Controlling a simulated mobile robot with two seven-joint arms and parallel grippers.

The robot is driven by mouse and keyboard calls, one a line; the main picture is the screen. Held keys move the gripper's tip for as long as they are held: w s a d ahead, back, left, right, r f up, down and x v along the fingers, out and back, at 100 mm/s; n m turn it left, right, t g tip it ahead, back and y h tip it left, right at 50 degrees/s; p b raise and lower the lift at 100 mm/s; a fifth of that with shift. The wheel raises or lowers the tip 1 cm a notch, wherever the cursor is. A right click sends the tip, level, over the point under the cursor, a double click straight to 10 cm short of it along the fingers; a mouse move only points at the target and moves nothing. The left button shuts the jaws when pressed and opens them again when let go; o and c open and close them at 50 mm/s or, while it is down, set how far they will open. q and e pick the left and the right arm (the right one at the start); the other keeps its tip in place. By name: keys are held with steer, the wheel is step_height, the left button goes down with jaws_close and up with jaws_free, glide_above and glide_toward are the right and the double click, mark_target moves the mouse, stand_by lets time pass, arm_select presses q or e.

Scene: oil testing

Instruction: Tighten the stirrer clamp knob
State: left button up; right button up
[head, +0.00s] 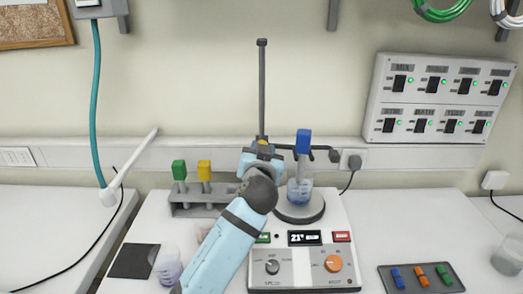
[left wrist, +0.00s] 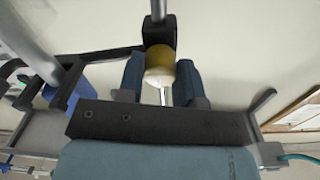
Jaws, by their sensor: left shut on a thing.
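The stirrer clamp knob (left wrist: 160,62) is yellow with a pale lower part and sits against a dark clamp block (left wrist: 160,32) on the upright rod (head: 262,85). My left gripper (left wrist: 158,80) is shut on the knob, one finger on each side. In the head view my left gripper (head: 261,153) is at the rod, and only a sliver of yellow shows above it. The stirrer (head: 304,142) has a blue top and hangs right of the rod over a beaker of bluish liquid (head: 300,192). My right gripper is in neither view.
The beaker stands on a round plate (head: 312,214) behind a control panel (head: 302,266). A grey rack (head: 195,209) with green- and yellow-topped items stands left. A tray with coloured pieces (head: 420,278) and a glass (head: 508,256) are at the right. A switch panel (head: 437,98) is on the wall.

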arm_select(q)
steer(key=m+p, duration=0.7)
steer(key=m, duration=0.1)
steer(key=m+p, duration=0.7)
steer(key=m, duration=0.2)
steer(key=shift+r+y, duration=0.2)
steer(key=shift+y, duration=0.1)
steer(key=shift+w, duration=0.1)
stand_by(0.4)
steer(key=o, duration=0.9)
steer(key=shift+f, duration=0.15)
steer(key=shift+o, duration=0.2)
steer(key=s+b, duration=0.2)
steer(key=s, duration=1.1)
steer(key=shift+s+r+b, duration=0.25)
steer(key=shift+s+b, duration=0.05)
steer(key=shift+s, duration=0.1)
